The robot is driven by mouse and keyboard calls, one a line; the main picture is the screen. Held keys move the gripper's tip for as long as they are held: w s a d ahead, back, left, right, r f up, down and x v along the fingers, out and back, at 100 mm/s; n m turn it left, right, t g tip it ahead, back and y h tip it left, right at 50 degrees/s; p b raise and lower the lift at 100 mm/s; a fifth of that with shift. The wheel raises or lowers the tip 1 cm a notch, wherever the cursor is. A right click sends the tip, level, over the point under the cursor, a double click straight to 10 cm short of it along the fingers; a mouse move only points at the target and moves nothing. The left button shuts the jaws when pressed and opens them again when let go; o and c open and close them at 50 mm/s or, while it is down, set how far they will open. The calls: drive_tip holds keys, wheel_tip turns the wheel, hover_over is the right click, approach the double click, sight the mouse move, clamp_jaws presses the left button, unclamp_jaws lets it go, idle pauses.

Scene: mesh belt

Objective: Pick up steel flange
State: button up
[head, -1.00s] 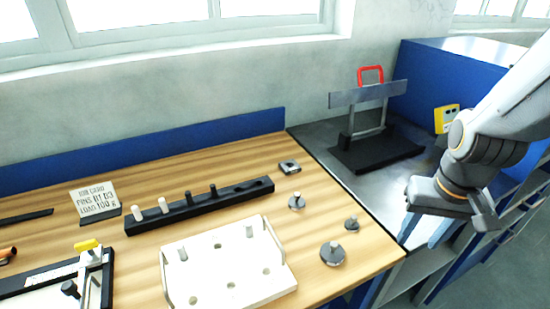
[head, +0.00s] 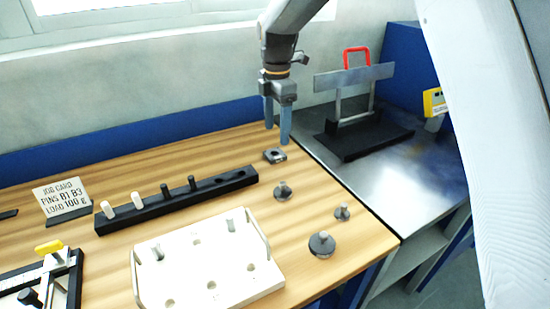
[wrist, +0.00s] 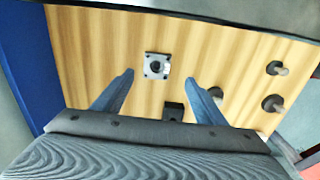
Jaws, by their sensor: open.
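The steel flange (head: 275,156) is a small square grey plate with a dark round centre. It lies flat near the back right corner of the wooden bench. My gripper (head: 277,135) points down just above it in the head view, with its two blue-grey fingers apart and nothing between them. In the wrist view the flange (wrist: 157,66) lies on the wood a little beyond the gap between the open fingertips (wrist: 160,78). The flange is fully visible there, and the fingers appear clear of it.
A black pin rack (head: 205,192) lies left of the flange. Knobbed metal discs stand in front, including a small one (head: 283,192) and a larger one (head: 321,244). A white tray (head: 255,287) is nearer. A black-based stand (head: 368,140) with a red handle occupies the right bench.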

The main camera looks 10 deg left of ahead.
sight(275, 156)
drive_tip(key=shift+w+a+f+p, duration=0.15)
drive_tip(key=shift+f+p, duration=0.6)
drive_tip(key=shift+f, duration=1.2)
drive_tip(key=shift+w+a+f+p, duration=0.15)
drive_tip(key=shift+f+p, duration=0.6)
drive_tip(key=shift+f, duration=1.2)
drive_tip(key=shift+s, duration=0.1)
drive_tip(key=shift+c, duration=0.5)
drive_tip(key=shift+r, duration=0.1)
drive_tip(key=c, duration=1.3)
